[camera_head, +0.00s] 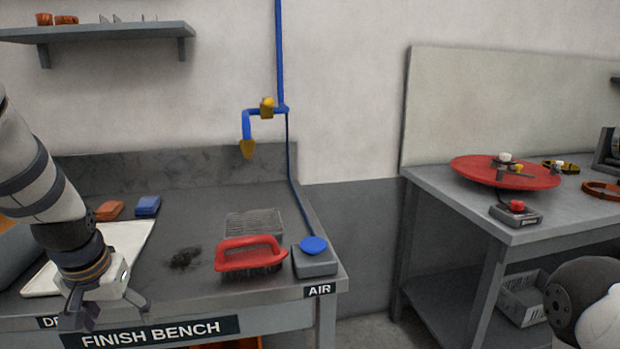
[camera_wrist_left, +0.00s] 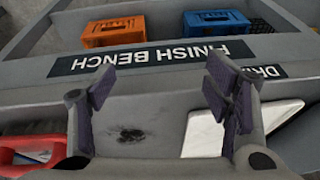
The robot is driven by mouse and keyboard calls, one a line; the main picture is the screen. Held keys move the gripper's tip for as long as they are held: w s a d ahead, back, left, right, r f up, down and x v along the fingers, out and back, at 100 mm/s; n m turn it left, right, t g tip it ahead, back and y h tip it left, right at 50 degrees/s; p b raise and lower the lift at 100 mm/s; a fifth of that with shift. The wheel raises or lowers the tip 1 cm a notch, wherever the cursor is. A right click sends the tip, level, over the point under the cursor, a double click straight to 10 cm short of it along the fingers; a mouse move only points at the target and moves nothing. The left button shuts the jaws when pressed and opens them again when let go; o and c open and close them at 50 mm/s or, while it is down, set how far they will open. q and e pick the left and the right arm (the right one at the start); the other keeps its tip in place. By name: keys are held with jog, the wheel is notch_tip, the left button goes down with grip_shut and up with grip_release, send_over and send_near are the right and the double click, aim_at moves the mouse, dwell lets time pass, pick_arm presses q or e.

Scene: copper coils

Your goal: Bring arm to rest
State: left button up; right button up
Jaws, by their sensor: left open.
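My left gripper (camera_head: 104,312) points down in front of the finish bench (camera_head: 185,295), near its front edge and the bench label. In the left wrist view my left gripper (camera_wrist_left: 165,95) has its two fingers spread apart with nothing between them. A dark smudge (camera_wrist_left: 131,135) shows on the bench top beyond the fingers. Part of my right arm shows at the lower right of the head view; its gripper is out of the picture.
A red-handled brush (camera_head: 250,253) and a blue-topped air pedal (camera_head: 314,246) stand at the bench's right end. A white tray (camera_head: 130,237) lies behind my left arm. Orange (camera_wrist_left: 112,31) and blue (camera_wrist_left: 215,20) crates are below the bench. A second table (camera_head: 440,190) carries a red disc (camera_head: 470,168).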

pick_arm(q)
jog(key=s+d+f+m+g, duration=0.1)
jog(key=s+f, duration=0.2)
jog(key=f, duration=0.4)
jog(key=s+d+f+g, duration=0.1)
jog(key=s+d+f, duration=0.15)
jog(key=f, duration=0.45)
jog(key=s+d+f+g, duration=0.1)
jog(key=s+d+f, duration=0.2)
jog(key=s, duration=0.5)
jog(key=s+d+f+m+h, duration=0.1)
jog(key=s+d+f, duration=0.2)
jog(key=s, duration=0.6)
jog(key=s+d+f+g, duration=0.1)
jog(key=s+d+f, duration=0.2)
jog(key=s, duration=0.6)
jog(key=shift+d+f+g+h, duration=0.3)
jog(key=shift+d+f, duration=0.1)
jog(key=shift+d, duration=0.05)
pick_arm(e)
jog(key=shift+w+a, duration=0.45)
jog(key=shift+w, duration=0.15)
